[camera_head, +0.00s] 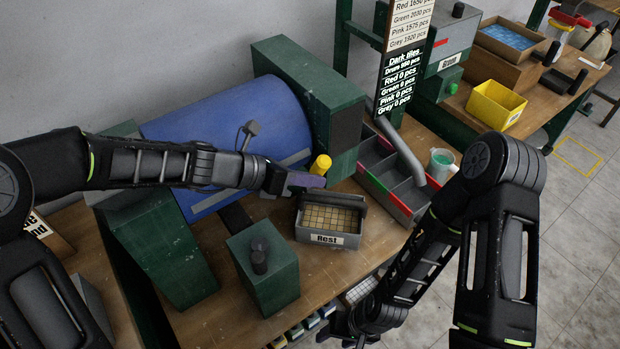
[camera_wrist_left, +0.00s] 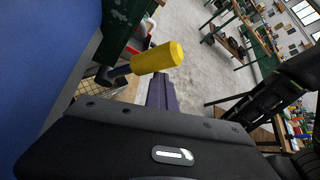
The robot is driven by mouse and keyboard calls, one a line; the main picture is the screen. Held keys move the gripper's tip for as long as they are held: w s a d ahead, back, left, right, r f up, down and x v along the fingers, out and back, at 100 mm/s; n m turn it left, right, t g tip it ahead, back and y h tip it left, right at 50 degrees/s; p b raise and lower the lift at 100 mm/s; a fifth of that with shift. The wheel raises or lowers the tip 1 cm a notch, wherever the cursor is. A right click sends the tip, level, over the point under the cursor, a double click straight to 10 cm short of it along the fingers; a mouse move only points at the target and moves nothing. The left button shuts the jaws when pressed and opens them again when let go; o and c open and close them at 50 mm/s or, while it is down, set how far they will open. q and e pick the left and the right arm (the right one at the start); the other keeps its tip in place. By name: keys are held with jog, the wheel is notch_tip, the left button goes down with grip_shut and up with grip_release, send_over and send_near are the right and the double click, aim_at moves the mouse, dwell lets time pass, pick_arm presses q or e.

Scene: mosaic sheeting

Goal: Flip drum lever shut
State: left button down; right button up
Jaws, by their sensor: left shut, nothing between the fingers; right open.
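The blue drum (camera_head: 225,125) lies on its side between green housings at the back of the bench. Its lever has a yellow handle (camera_head: 321,164) at the drum's right end; it also shows in the left wrist view (camera_wrist_left: 157,58) on a dark shaft. My left gripper (camera_head: 318,182) is shut and empty, just in front of and below the yellow handle. In the left wrist view its fingers (camera_wrist_left: 161,92) are just below the handle; I cannot tell whether they touch it. My right gripper (camera_head: 350,333) is open, low at the bottom of the head view, away from the drum.
A grey box labelled Rest (camera_head: 328,239), holding tan tiles, stands just below my left gripper. A green block with a black knob (camera_head: 265,280) stands to its left. A divided tray (camera_head: 385,180) and a cup (camera_head: 441,165) are to the right. A tall sign (camera_head: 397,75) rises behind.

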pick_arm(q)
jog(key=shift+w+a+r, duration=0.15)
jog(key=shift+w+r, duration=0.3)
jog(key=shift+r, duration=0.1)
jog(key=shift+a+r, duration=0.2)
jog(key=shift+a, duration=0.1)
jog(key=s+f+v, duration=0.1)
jog(key=v, duration=0.5)
jog(key=shift+s+a+r, duration=0.15)
jog(key=shift+a+r, duration=0.05)
jog(key=shift+a, duration=0.2)
